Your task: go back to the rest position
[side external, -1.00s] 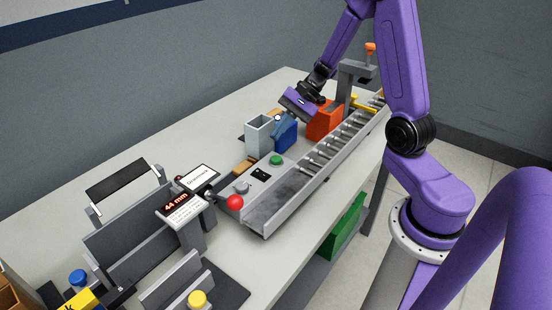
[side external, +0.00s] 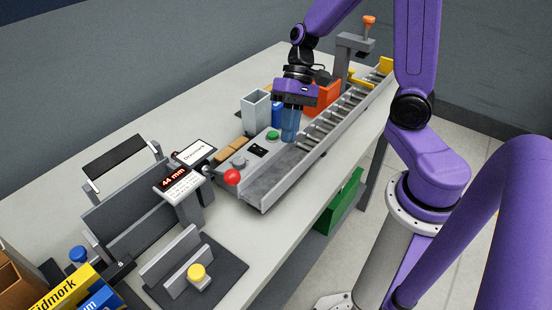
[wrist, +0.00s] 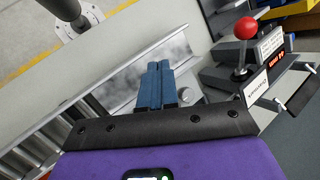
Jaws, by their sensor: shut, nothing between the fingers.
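My gripper (side external: 290,125) is above the conveyor bed, pointing down, near the green button. Its two blue fingers are together with nothing between them. In the wrist view the blue fingers (wrist: 156,84) lie side by side over the grey belt end of the conveyor. My purple arm comes in from the top right of the side view.
The roller conveyor (side external: 335,112) runs along the table (side external: 105,150). A red-ball lever (side external: 232,177) and a display unit (side external: 180,185) stand left of it. Orange (side external: 322,97) and grey (side external: 255,110) bins are behind my gripper. A green bin (side external: 341,203) is below the table edge.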

